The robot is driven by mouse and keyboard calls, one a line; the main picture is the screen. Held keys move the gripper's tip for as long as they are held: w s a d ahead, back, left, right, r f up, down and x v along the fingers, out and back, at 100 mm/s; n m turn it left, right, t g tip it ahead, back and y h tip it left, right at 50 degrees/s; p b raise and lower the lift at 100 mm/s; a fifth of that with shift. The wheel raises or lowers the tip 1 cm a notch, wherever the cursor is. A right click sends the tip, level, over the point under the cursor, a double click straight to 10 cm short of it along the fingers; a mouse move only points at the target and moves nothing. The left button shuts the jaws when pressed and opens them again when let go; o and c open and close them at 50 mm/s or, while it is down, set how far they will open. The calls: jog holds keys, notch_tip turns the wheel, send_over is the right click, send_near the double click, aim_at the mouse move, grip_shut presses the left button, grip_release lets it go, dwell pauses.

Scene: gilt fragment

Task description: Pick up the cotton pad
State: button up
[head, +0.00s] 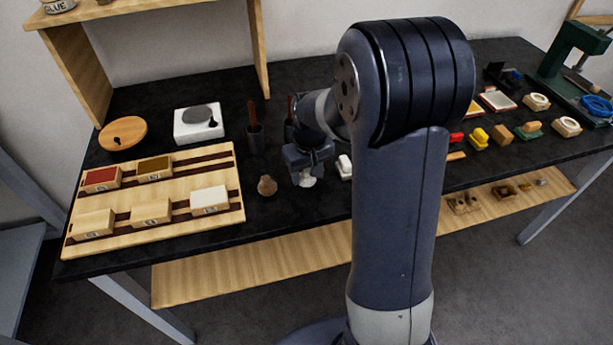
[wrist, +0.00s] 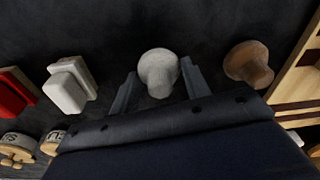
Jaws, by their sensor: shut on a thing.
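The cotton pad, a pale whitish round pad with a knob-like grip, shows in the wrist view (wrist: 158,72) between my two fingers and in the head view (head: 307,181) just below my gripper. My gripper (head: 308,168) is shut on it; in the wrist view my gripper (wrist: 160,88) has one finger on each side of the knob. The pad is at or very near the dark bench top; I cannot tell whether it touches. My wrist hides part of it in the head view.
A brown knobbed pad (head: 267,185) stands close on the left, a white block (head: 345,166) close on the right. A wooden tray with labelled blocks (head: 155,235) lies further left. A dark cup (head: 255,140) holding a tool stands behind.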

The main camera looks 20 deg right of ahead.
jog(key=c, duration=0.4)
notch_tip(320, 180, up, 10)
jog(key=shift+r, duration=0.1)
dwell(0.4)
